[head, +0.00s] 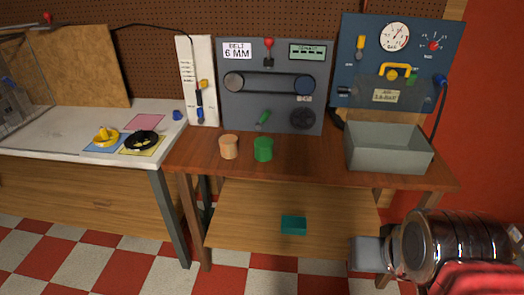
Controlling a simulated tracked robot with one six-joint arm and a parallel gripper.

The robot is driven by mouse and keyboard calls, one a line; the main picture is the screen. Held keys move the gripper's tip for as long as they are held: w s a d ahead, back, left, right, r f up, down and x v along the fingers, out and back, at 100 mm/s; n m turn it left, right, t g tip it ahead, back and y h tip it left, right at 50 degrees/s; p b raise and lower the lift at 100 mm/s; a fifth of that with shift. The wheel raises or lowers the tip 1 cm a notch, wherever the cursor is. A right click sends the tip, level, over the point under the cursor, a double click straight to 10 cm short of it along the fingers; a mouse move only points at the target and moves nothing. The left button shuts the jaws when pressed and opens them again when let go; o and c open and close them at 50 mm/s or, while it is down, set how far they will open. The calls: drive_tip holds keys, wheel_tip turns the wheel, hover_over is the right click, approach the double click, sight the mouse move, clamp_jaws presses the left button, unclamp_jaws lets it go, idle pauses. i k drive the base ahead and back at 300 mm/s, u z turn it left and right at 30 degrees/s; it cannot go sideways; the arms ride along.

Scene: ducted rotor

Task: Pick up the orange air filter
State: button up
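The orange air filter (229,147) is a short upright cylinder on the left part of the wooden workbench, near its front edge. A green cylinder (263,149) of similar size stands just to its right, with a small gap between them. My gripper (365,251) shows as a grey block at the lower right, at the end of my shiny metal arm. It is in front of and below the bench top, well to the right of the orange filter and apart from it. Its fingers cannot be made out.
A grey open bin (388,162) stands on the bench's right end. A belt panel (275,85) and blue gauge panel (400,60) rise behind. A white table (60,150) with yellow and black parts is at left. A teal box (293,225) sits on the lower shelf.

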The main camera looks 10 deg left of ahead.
sight(228, 142)
drive_tip(key=k, duration=0.65)
drive_tip(key=u, duration=0.2)
drive_tip(key=i, duration=0.85)
drive_tip(key=u, duration=0.8)
drive_tip(key=i, duration=0.65)
drive_tip(key=u, duration=0.5)
drive_tip(key=i, duration=0.5)
drive_tip(key=u, duration=0.35)
